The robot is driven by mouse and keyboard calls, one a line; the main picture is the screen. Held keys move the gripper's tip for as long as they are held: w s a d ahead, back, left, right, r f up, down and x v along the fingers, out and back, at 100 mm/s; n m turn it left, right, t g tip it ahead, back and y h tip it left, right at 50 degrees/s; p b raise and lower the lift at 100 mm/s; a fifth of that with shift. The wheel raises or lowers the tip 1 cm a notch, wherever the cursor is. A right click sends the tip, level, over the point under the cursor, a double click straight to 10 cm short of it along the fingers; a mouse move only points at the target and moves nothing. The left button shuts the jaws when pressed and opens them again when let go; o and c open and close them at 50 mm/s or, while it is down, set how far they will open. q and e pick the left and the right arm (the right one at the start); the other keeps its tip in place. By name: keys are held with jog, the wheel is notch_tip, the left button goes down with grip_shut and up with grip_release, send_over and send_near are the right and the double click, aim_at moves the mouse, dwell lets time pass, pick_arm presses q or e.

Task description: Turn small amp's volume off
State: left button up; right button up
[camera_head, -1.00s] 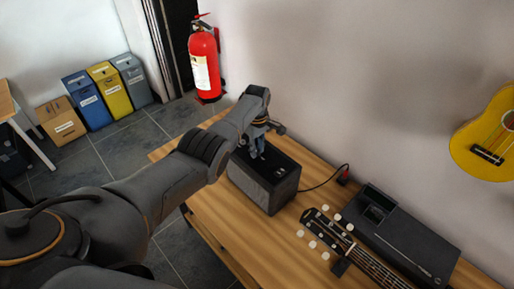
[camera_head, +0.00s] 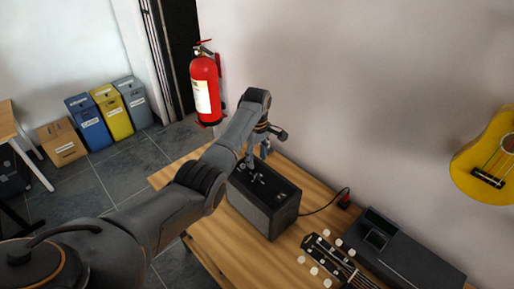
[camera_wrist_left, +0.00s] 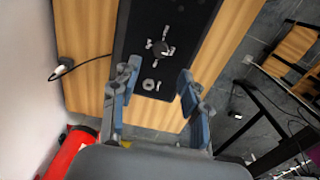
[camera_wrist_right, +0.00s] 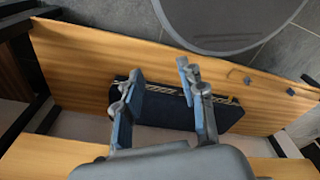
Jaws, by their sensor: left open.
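The small amp (camera_head: 268,212) is a black box on the wooden table, with controls on its top panel. My left gripper (camera_head: 256,162) points down above the amp's top, open and empty. In the left wrist view its fingertips (camera_wrist_left: 156,82) stand on either side of the panel, apart from the knobs. My right gripper (camera_wrist_right: 160,75) is open and empty, seen only in the right wrist view, above a dark box (camera_wrist_right: 165,112).
A guitar headstock (camera_head: 325,258) and a black case (camera_head: 408,262) are at the right. A yellow ukulele (camera_head: 490,160) hangs on the wall. A red fire extinguisher (camera_head: 207,92) is beyond the table.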

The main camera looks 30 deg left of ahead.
pick_arm(q)
jog(key=shift+r, duration=2.3)
